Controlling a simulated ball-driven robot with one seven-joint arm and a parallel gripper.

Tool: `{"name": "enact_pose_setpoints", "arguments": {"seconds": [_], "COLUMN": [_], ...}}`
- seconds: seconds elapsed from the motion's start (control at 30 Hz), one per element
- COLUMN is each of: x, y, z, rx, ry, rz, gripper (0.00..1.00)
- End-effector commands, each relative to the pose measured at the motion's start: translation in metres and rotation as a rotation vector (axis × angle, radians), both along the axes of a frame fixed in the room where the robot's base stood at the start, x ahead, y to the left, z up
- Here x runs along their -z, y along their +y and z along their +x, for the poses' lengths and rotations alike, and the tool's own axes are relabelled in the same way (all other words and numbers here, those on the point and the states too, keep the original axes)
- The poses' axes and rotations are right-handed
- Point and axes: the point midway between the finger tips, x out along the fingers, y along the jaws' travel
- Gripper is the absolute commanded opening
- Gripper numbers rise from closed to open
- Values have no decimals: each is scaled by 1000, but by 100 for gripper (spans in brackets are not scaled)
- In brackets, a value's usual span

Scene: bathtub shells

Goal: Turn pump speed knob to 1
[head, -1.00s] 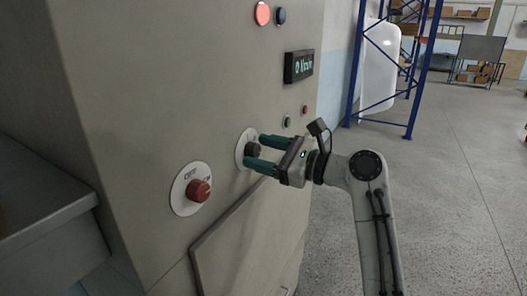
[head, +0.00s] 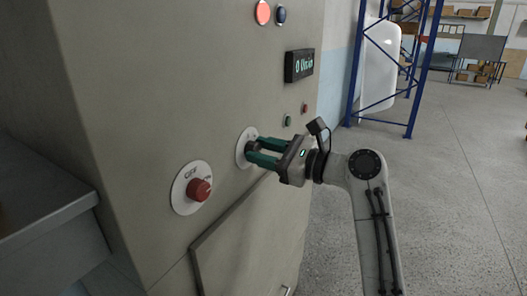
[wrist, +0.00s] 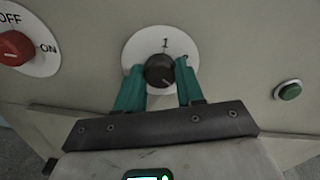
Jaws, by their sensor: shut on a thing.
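The pump speed knob (wrist: 159,71) is a dark round knob on a white round plate (wrist: 134,51) on the beige cabinet front. A "1" is printed at the top of the plate in the wrist view. A pale mark shows on the knob's face, but I cannot tell surely where it points. My gripper (wrist: 160,86) has its two green fingers shut on the knob, one on each side. In the head view my gripper (head: 258,152) reaches the plate (head: 242,149) from the right, and the fingers mostly hide the knob.
A red OFF/ON knob (head: 199,190) is on the cabinet to the left. A green button (head: 288,121) and a small red button (head: 305,107) are to the upper right. A display (head: 299,66) sits above. A blue rack (head: 410,75) stands behind, with open floor at right.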

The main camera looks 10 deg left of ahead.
Motion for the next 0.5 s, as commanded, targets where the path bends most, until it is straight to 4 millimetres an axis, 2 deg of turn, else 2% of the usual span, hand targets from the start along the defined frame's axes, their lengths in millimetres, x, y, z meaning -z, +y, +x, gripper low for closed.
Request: {"name": "enact_pose_setpoints", "arguments": {"seconds": [0.27, 0.5], "x": [0, 0], "y": [0, 0], "z": [0, -1], "rx": [-1, -1], "ry": [-74, -241], "rz": [-27, -88], "gripper": [7, 7]}}
